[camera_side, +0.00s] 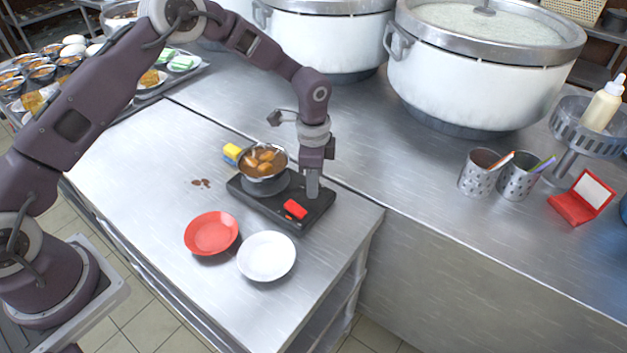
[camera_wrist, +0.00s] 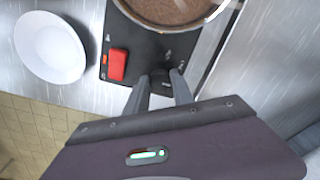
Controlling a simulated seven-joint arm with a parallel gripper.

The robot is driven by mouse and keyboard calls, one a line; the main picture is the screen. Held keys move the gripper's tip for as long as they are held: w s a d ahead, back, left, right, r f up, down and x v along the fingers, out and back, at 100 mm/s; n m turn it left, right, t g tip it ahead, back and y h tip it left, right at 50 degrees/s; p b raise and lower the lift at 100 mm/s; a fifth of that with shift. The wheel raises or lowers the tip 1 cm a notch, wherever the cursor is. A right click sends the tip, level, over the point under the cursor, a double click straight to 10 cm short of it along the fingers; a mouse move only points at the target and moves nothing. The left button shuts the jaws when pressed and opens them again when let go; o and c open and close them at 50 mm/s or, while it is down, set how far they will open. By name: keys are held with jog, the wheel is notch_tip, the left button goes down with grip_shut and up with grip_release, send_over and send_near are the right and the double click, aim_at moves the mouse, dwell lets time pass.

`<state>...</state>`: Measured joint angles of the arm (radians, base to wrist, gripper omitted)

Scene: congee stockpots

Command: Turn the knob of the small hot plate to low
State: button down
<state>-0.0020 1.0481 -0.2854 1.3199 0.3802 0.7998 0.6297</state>
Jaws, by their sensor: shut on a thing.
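The small hot plate (camera_side: 262,207) is a flat black slab on the steel table. It also shows in the wrist view (camera_wrist: 140,40). A metal pot of brown stew (camera_side: 262,163) stands on its far left part. My gripper (camera_side: 312,190) points down at the plate's right end. In the wrist view my gripper (camera_wrist: 162,80) is shut on a dark round knob (camera_wrist: 160,76), mostly hidden between the fingertips. The knob is hidden in the side view. Small pale marks show around it, too small to read. A red block-like part (camera_wrist: 118,65) is beside the knob.
A red plate (camera_side: 211,233) and a white plate (camera_side: 266,256) lie in front of the hot plate. Large white stockpots (camera_side: 470,80) and perforated cups (camera_side: 479,172) stand on the back counter. The table's left part is mostly clear.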

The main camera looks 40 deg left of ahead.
jog(key=shift+w+m, duration=0.1)
jog(key=shift+m, duration=0.4)
jog(key=c, duration=1.1)
grip_release()
jog(key=shift+r, duration=0.1)
notch_tip(320, 180, up, 7)
